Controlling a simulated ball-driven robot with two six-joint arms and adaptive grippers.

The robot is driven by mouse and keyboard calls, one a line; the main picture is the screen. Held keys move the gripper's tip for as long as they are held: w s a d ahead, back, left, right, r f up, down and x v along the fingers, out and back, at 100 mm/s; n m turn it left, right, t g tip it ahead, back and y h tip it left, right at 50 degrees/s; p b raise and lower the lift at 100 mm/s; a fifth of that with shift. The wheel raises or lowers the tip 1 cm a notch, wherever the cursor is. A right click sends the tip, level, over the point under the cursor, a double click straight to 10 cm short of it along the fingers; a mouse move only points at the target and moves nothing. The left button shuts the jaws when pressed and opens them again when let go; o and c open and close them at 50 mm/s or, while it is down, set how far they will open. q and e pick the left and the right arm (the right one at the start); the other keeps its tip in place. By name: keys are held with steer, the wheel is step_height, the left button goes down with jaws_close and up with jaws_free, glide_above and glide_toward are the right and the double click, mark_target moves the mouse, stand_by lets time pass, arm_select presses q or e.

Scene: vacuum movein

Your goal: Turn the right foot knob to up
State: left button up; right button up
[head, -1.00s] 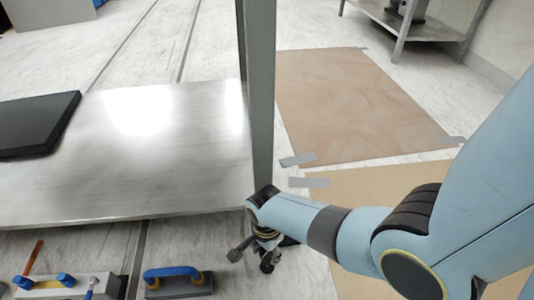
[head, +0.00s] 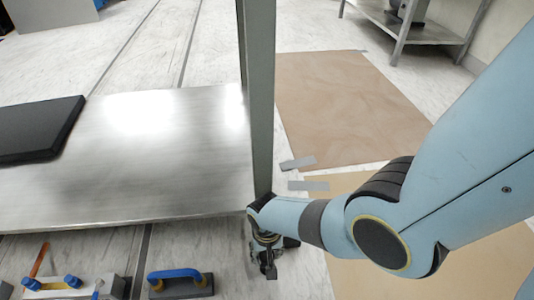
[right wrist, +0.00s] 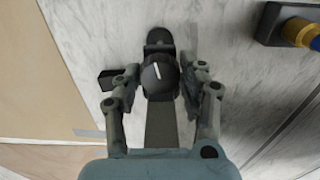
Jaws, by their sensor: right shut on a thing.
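The right foot knob (right wrist: 158,80) is a round dark knob with a short white line, seen in the right wrist view at the end of a grey bar. The line runs nearly up and down in that picture, tilted slightly. The fingers of my right gripper (right wrist: 161,77) stand on both sides of the knob and are shut on it. In the head view my right gripper (head: 266,262) is low at the foot of the grey upright post (head: 259,110), and it hides the knob there. My left gripper is not in view.
A low metal shelf (head: 130,160) with a black pad (head: 35,128) is left of the post. A blue-handled block (head: 181,285) and a grey fixture (head: 60,290) lie on the floor in front. Brown sheets (head: 340,105) cover floor at the right.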

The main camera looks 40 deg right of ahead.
steer(key=n, duration=0.4)
steer(key=shift+n, duration=0.3)
steer(key=n, duration=0.3)
steer(key=shift+n+p, duration=0.35)
steer(key=shift+n, duration=0.05)
steer(key=n, duration=0.4)
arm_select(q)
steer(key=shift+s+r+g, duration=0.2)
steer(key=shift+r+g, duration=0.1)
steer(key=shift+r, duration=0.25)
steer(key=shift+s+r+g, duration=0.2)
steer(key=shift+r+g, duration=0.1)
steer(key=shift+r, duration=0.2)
arm_select(e)
steer(key=shift+n, duration=1.6)
steer(key=o, duration=0.9)
step_height(320, 180, up, 12)
steer(key=shift+f, duration=0.1)
